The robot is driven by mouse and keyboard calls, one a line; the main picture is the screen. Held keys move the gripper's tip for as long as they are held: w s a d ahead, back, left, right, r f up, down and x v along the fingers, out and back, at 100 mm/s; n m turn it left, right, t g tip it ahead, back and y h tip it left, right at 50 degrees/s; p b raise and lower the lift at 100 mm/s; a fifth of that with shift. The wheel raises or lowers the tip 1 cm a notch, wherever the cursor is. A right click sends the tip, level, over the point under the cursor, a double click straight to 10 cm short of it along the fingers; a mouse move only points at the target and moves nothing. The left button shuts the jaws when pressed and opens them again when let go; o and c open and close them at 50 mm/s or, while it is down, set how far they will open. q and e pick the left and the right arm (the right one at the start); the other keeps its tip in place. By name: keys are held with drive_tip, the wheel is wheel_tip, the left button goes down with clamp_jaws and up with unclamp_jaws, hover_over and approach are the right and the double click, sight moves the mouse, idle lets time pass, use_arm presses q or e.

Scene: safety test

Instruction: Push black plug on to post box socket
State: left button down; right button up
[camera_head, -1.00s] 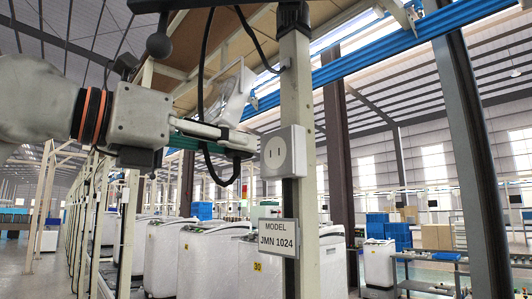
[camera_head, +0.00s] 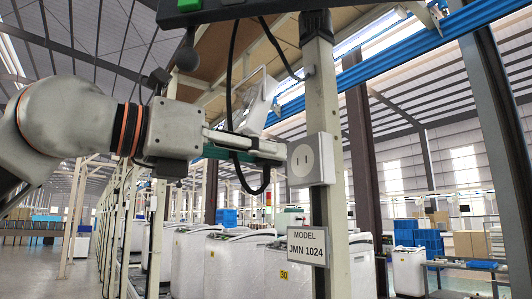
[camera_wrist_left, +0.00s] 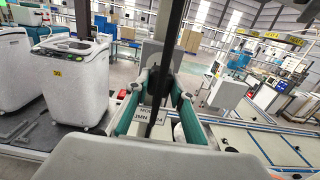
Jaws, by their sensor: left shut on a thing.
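The post box socket (camera_head: 312,159) is a white box with a round face and two slots, fixed to a pale upright post (camera_head: 324,95). My left gripper (camera_head: 272,151) comes in from the left, its fingertips beside the socket's left edge. It is shut on the black plug, which the fingers mostly hide. A black cable (camera_head: 229,90) hangs from above and loops below the fingers. In the left wrist view, the teal-padded fingers (camera_wrist_left: 160,90) close around a dark piece, with the socket box behind. I cannot tell whether the plug touches the socket. My right gripper is out of view.
A sign reading MODEL JMN 1024 (camera_head: 306,247) hangs on the post below the socket. White washing machines (camera_head: 200,255) stand in a row behind. A brown column (camera_head: 361,150) stands right of the post.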

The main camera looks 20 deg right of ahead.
use_arm(q)
drive_tip(key=shift+p+x, duration=0.45)
drive_tip(key=shift+x, duration=1.6)
drive_tip(key=shift+w+d, duration=0.2)
drive_tip(key=shift+d, duration=0.3)
idle(1.4)
drive_tip(key=c, duration=1.7)
unclamp_jaws()
drive_tip(key=shift+a, duration=0.1)
drive_tip(key=v, duration=1.1)
drive_tip(key=shift+s+a, duration=0.15)
drive_tip(key=shift+a, duration=0.2)
